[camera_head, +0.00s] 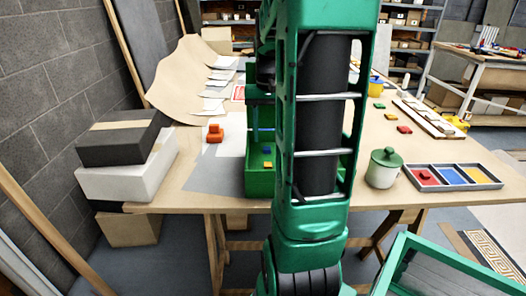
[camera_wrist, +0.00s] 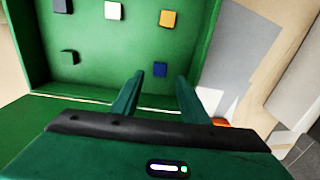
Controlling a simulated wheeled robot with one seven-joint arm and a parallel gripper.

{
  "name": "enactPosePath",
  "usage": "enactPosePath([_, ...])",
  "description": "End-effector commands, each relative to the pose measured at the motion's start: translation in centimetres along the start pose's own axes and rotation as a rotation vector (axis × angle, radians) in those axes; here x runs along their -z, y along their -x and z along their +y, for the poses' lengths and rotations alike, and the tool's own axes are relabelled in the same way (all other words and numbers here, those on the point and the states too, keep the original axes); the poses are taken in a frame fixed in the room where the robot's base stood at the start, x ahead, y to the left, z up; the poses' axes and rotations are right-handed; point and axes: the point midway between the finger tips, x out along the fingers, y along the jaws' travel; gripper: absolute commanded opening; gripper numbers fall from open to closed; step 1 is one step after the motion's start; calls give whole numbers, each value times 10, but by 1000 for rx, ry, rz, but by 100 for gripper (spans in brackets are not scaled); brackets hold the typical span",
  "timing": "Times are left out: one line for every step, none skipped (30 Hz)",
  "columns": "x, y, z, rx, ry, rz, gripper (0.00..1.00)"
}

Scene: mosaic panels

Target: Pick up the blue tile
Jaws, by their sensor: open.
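A blue tile (camera_wrist: 160,69) lies on the floor of the green tray (camera_wrist: 38,45), near the tray wall closest to my gripper in the wrist view. My gripper (camera_wrist: 159,77) is open and empty, its two fingers pointing toward this tile, which shows between the tips. I cannot tell the height left between them. In the head view, a blue tile (camera_head: 267,150) shows inside the green tray (camera_head: 258,185); my arm hides much of the tray and my fingertips.
The tray also holds white (camera_wrist: 113,10), yellow (camera_wrist: 167,18) and dark green (camera_wrist: 70,57) tiles. Its walls stand around them. On the table, a lidded jar (camera_head: 382,172) and a three-compartment tray (camera_head: 492,183) stand right; orange blocks (camera_head: 214,134) and stacked boxes (camera_head: 120,140) stand left.

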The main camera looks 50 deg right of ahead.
Motion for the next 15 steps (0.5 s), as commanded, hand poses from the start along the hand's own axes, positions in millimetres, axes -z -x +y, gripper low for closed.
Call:
enactPosePath([-1, -8, 1, -1, -2, -4, 41])
enactPosePath([-1, -13, 1, 0, -2, -3, 41])
enactPosePath([-1, -19, 1, 0, -1, -4, 41])
enactPosePath([-1, -22, 1, 0, -1, -3, 41])
enactPosePath([0, -26, 0, 0, -1, -3, 41])
enactPosePath([0, -30, 0, 0, -1, -3, 41])
enactPosePath([0, -32, 0, 0, -1, -2, 41])
enactPosePath([0, -34, 0, 0, -1, -2, 41])
enactPosePath([0, -35, 0, 0, -1, -1, 41])
enactPosePath([0, -36, 0, 0, 0, -1, 41])
enactPosePath([0, -36, 0, 0, 0, 0, 41])
enactPosePath([0, -36, 0, 0, 0, 0, 41])
enactPosePath([0, -36, 0, 0, 0, 0, 41])
enactPosePath([0, -36, 0, 0, 0, 0, 41])
enactPosePath([0, -36, 0, 0, 0, 0, 41])
